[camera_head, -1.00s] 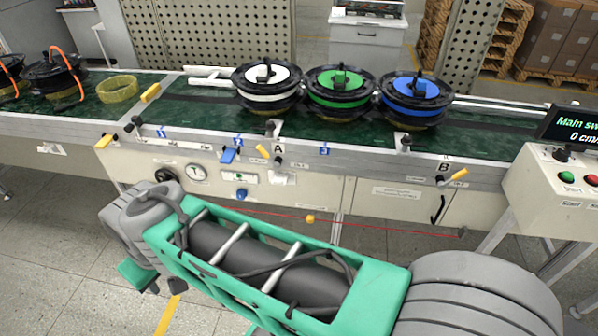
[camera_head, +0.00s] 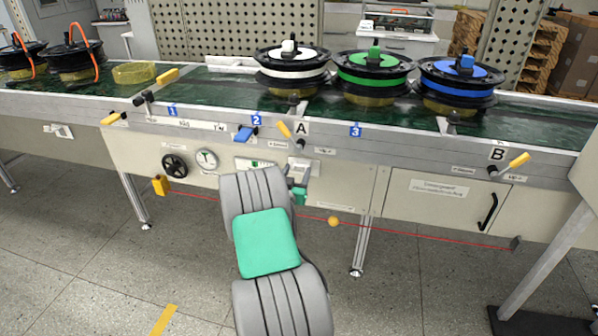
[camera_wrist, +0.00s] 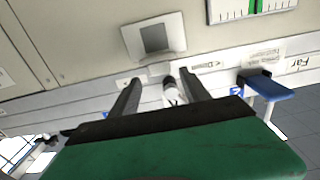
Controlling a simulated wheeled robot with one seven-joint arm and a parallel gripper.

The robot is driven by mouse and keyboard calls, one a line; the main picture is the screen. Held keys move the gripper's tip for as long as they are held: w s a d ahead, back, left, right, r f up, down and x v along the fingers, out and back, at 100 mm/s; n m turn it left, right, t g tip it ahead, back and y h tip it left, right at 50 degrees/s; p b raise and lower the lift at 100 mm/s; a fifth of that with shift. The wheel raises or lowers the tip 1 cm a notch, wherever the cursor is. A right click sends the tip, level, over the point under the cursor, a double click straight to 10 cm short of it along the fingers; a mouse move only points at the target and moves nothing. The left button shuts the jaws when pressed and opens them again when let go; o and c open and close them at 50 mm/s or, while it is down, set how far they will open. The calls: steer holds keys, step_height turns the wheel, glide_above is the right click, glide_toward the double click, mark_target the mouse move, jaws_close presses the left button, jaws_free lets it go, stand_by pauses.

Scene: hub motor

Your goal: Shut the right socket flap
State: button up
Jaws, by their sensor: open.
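A pale square socket frame (camera_wrist: 153,38) with a grey middle shows at the top centre of the wrist view, on the cream front panel. A small pale piece sticks out at its lower edge in that view; I cannot tell whether this is the flap. My gripper (camera_wrist: 160,77) is open, its two dark fingers pointing at the panel just below the socket in that picture. A white fitting with a dark spot shows between the fingers; I see no grip on it.
The panel carries a black handwheel (camera_head: 175,166), a round gauge (camera_head: 206,159) and a blue lever (camera_head: 243,134). A yellow-handled lever (camera_head: 284,130) stands by label A, close above my wrist. Hub motors with white (camera_head: 291,54), green and blue tops stand on the conveyor.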

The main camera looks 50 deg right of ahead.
mark_target(299, 167)
steer(key=x, duration=0.4)
steer(key=shift+d, duration=0.15)
steer(key=shift+c, duration=0.5)
jaws_close()
steer(key=shift+w+f, duration=0.1)
steer(key=shift+f+b, duration=0.1)
steer(key=shift+b, duration=0.4)
